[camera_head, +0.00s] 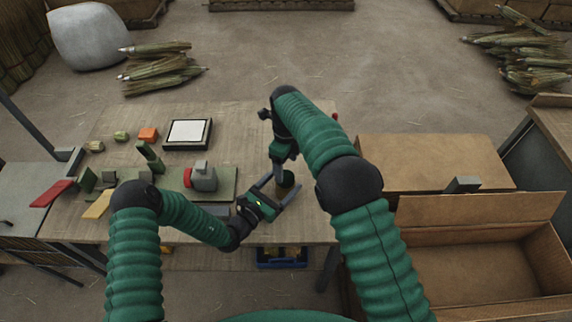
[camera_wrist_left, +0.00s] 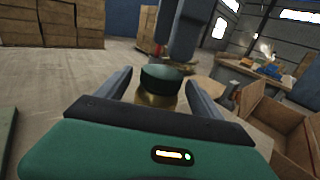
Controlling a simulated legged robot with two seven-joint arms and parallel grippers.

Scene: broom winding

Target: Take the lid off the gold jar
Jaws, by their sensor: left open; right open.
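The gold jar (camera_wrist_left: 157,100) stands upright on the table and shows between my left gripper's fingers in the left wrist view. Its dark green lid (camera_wrist_left: 160,78) sits on top of it. In the head view the lid (camera_head: 286,179) shows below my right gripper, and most of the jar is hidden. My left gripper (camera_head: 283,196) is open, with a finger on each side of the jar; contact cannot be told. My right gripper (camera_head: 285,168) is above the lid, pointing down and open. Its fingertips are close to the lid, partly hidden by my arm.
The wooden table (camera_head: 235,125) holds a black-framed white pad (camera_head: 187,132), an orange block (camera_head: 149,134), and a green board (camera_head: 223,178) with a grey-and-red device (camera_head: 202,177). An open cardboard box (camera_head: 465,262) stands right of the table. A blue bin (camera_head: 282,258) is below the front edge.

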